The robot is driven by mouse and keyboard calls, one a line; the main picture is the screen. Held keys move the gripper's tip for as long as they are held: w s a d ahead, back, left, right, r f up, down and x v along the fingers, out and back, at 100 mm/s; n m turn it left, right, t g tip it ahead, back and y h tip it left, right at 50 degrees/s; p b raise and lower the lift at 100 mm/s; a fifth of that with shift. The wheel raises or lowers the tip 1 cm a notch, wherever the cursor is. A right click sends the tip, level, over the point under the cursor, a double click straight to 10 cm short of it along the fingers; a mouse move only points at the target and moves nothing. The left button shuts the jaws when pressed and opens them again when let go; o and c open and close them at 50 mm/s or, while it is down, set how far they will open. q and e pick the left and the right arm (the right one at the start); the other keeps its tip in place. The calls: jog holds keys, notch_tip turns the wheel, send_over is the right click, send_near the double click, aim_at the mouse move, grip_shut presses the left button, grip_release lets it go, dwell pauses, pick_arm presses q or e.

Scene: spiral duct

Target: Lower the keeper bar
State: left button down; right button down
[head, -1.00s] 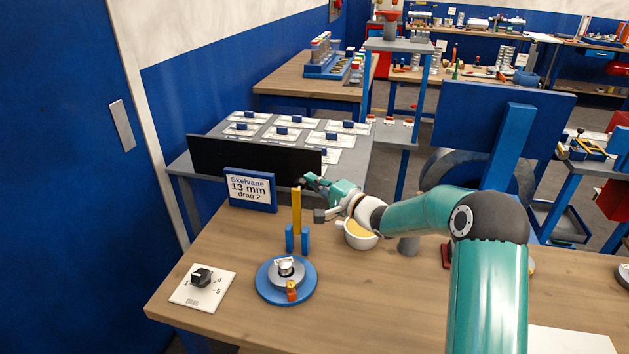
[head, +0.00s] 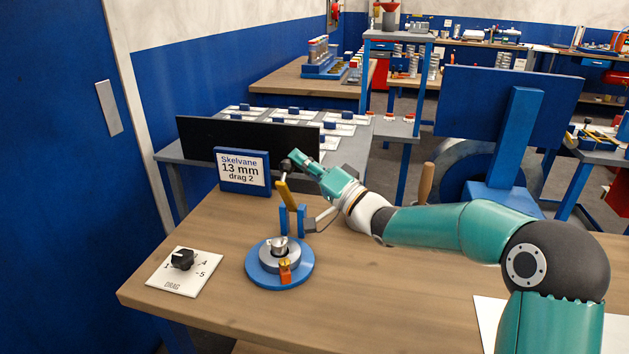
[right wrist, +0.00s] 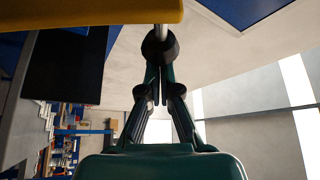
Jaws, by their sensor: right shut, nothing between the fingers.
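The yellow keeper bar (head: 288,196) stands between two blue posts (head: 302,219) on the bench. It is tilted, its top leaning left in the head view. A thin rod with a dark knob (head: 287,166) sticks out at its upper end. My right gripper (head: 294,158) is shut and empty, with its fingertips at the knob. In the right wrist view the shut fingers (right wrist: 157,92) point at the black knob (right wrist: 160,46), and the yellow bar (right wrist: 90,14) crosses the top left. Whether fingertips and knob touch is hard to tell. My left gripper is not in view.
A blue round base with a metal hub (head: 279,264) stands in front of the posts. A drag dial plate (head: 184,271) lies to the left. A sign reading "Skelvane 13 mm drag 2" (head: 243,171) and a black panel (head: 207,137) stand behind.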

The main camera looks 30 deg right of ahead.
jog(key=s+a+f+n+g+y+b, duration=0.1)
jog(key=s+a+f+n+y+b, duration=0.5)
jog(key=b, duration=1)
jog(key=shift+s+a+n+y+b, duration=0.35)
jog(key=shift+s+n, duration=0.6)
jog(key=shift+n, duration=1.45)
jog(key=shift+r, duration=0.15)
notch_tip(320, 180, up, 10)
jog(key=shift+f, duration=0.2)
